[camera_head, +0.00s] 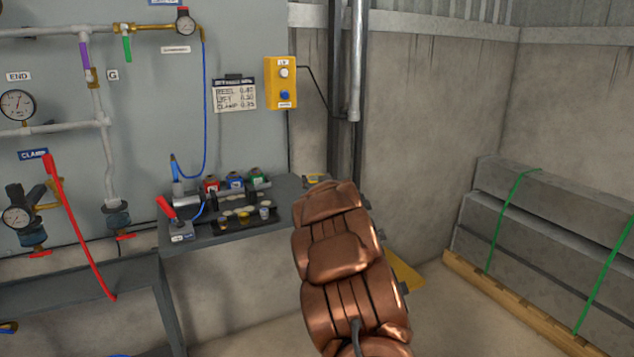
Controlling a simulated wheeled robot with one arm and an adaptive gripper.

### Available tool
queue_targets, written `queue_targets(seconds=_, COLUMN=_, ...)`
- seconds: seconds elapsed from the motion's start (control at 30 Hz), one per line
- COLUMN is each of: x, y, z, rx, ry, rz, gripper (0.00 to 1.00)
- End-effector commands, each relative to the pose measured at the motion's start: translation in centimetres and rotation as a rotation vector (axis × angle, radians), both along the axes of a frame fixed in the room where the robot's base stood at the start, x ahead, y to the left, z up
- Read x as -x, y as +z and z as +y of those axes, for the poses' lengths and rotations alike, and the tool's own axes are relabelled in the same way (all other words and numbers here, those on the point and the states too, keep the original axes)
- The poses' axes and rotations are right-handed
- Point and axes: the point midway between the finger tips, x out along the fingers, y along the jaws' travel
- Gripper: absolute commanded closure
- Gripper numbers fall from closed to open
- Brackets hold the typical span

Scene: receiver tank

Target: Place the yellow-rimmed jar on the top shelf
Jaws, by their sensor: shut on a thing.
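I cannot make out the yellow-rimmed jar for certain. Small round jars or cups stand in a dark tray (240,222) on the grey bench (205,239), and some look yellowish or pale on top. They are too small to tell their rims. My copper-coloured arm rises through the middle of the view, to the right of the bench. Its links hide what lies behind, and neither my gripper's fingers nor anything held in them shows. A small yellow piece (317,180) shows just above the arm's top, and I cannot tell what it is. No top shelf can be made out.
Red, blue and green containers (236,182) stand at the bench's back. A red-handled lever (172,213) is at its left end. A yellow button box (282,82) hangs on the wall. Strapped concrete blocks (550,225) lie on a pallet at right. Pipes and gauges cover the left panel.

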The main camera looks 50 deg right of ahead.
Motion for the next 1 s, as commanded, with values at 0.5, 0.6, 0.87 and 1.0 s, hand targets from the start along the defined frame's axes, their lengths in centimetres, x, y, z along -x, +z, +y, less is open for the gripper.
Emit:
queue_targets(seconds=0.5, x=0.00, y=-0.24, z=0.00, rx=0.000, ry=0.000, rz=0.000, gripper=0.11)
queue_targets(seconds=0.6, x=0.01, y=-0.25, z=-0.01, rx=-0.001, ry=0.000, rz=-0.001, gripper=0.11)
queue_targets(seconds=0.87, x=0.01, y=0.05, z=-0.01, rx=0.001, ry=0.000, rz=-0.001, gripper=0.11)
queue_targets(seconds=1.0, x=0.58, y=-0.02, z=0.30, rx=-0.001, ry=-0.001, rz=0.002, gripper=0.11)
